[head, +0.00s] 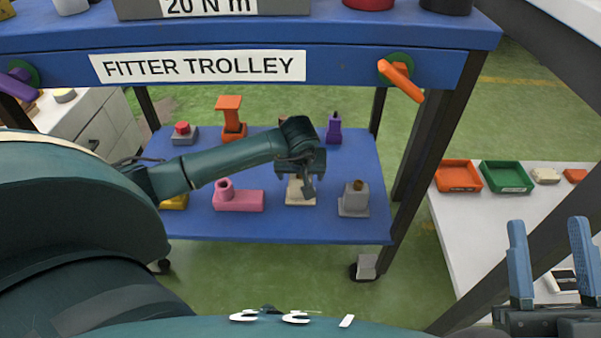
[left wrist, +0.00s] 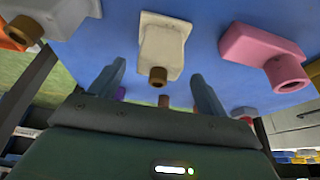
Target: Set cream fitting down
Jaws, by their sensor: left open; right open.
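The cream fitting (head: 300,193) stands on the blue lower shelf (head: 290,229) of the fitter trolley, between a pink fitting and a grey one. In the left wrist view the cream fitting (left wrist: 163,42) shows a flat base and a brown-tipped stub, with blue shelf around it. My left gripper (head: 299,177) is open just above and behind the fitting in the head view and partly covers it. In the left wrist view its fingers are spread with the stub between their tips; contact cannot be told. My right gripper (head: 549,228) is open and empty at the lower right.
The pink fitting (head: 239,200) and grey fitting (head: 354,200) flank it. Orange (head: 231,122), red-topped (head: 182,134) and purple (head: 334,130) pieces stand behind. The trolley's upper deck (head: 340,66) overhangs the shelf. A white table (head: 470,230) with trays is at right.

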